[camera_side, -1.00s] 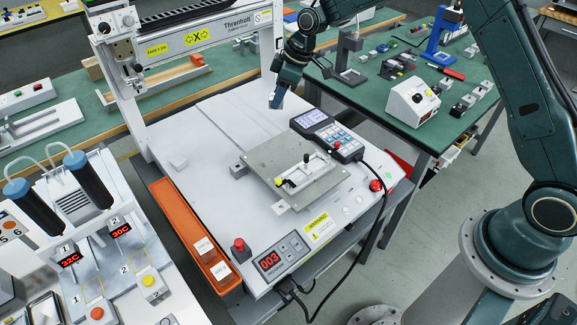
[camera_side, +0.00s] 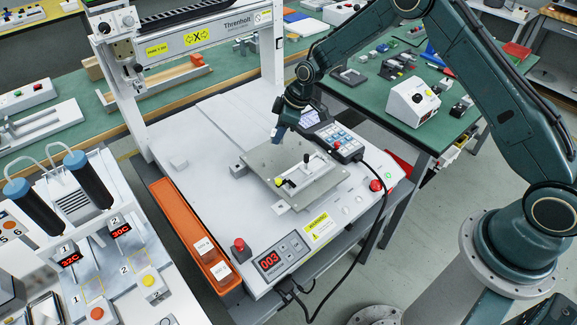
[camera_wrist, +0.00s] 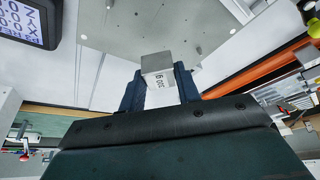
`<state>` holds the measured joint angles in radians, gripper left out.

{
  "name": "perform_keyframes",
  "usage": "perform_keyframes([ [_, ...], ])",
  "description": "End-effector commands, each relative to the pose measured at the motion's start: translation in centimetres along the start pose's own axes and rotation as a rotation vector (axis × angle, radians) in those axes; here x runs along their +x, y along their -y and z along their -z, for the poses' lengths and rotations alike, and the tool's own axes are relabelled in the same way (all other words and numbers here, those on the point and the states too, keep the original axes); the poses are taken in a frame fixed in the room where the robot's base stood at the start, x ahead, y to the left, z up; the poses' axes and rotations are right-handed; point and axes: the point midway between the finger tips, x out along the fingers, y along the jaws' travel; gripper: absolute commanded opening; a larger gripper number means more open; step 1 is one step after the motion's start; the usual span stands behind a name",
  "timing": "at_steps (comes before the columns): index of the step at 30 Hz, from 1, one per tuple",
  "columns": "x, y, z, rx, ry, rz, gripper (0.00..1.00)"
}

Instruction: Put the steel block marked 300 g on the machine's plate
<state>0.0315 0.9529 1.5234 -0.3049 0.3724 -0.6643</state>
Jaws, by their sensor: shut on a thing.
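My gripper (camera_side: 277,136) is shut on the steel block (camera_wrist: 156,64), held between its two fingers in the wrist view. The block's white label shows upside down and reads 300 g. The machine's plate (camera_side: 318,186) is a flat grey metal sheet with small holes, and it also shows in the wrist view (camera_wrist: 120,25). In the side view my gripper is at the plate's far edge, seemingly a little above it. The gap under the block cannot be told.
A white lever fixture (camera_side: 297,176) with a yellow knob stands on the plate. A keypad pendant (camera_side: 336,138) lies close to the right of my gripper. An orange tray (camera_side: 176,211) at the left holds labelled blocks (camera_side: 204,246). The gantry (camera_side: 200,35) stands behind.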

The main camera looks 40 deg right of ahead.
Motion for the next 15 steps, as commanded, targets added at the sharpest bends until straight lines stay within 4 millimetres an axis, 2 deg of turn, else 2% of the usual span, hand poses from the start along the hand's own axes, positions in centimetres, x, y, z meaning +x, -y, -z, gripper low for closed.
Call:
perform_keyframes([
  [9,3.1,0.0,-1.3,0.001,0.001,0.001,0.01],
  [15,3.7,0.0,-1.5,0.0,-0.001,-0.001,0.01],
])
